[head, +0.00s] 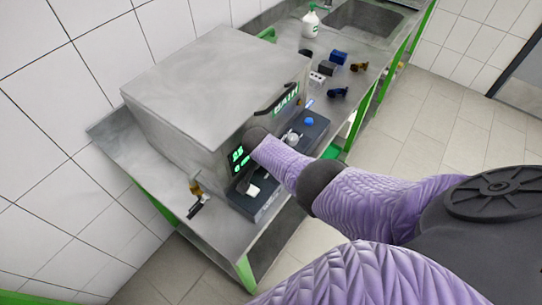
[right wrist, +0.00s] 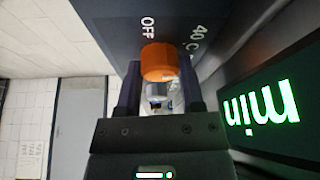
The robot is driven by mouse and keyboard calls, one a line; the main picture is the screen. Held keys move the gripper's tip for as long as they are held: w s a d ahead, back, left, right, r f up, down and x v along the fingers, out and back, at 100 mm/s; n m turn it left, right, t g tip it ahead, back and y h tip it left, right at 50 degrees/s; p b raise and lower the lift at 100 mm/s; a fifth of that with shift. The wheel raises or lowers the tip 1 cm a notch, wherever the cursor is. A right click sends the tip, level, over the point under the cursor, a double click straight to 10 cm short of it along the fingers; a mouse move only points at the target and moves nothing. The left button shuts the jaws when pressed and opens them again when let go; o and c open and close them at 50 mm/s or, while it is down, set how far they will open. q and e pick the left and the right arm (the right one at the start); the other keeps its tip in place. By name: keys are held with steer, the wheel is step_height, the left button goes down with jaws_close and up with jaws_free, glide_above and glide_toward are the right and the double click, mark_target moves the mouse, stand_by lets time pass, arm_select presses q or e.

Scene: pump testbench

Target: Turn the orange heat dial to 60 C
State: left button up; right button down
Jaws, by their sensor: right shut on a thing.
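The orange heat dial (right wrist: 157,62) shows in the right wrist view, on a dark panel with the printed marks "OFF" and "40 C" beyond it. My right gripper (right wrist: 160,82) has one finger on each side of the dial and is shut on it. A pointer mark on the dial cannot be made out. In the head view my purple right arm reaches to the front of the grey bath box (head: 215,75) and hides the dial and the fingertips. A green-lit display (head: 238,155) shows beside the arm's end. My left gripper is not in view.
A dark blue unit with a blue knob (head: 309,122) and a white part (head: 252,190) stands along the box's front. Small blue and black parts (head: 338,57) lie farther along the steel bench. A white bottle (head: 310,22) stands near the sink (head: 362,18).

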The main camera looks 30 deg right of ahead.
steer(key=shift+w+m+g+b, duration=0.1)
steer(key=shift+m+g+b, duration=0.25)
steer(key=shift+m, duration=0.55)
steer(key=shift+r, duration=0.1)
steer(key=shift+c, duration=1.1)
jaws_free()
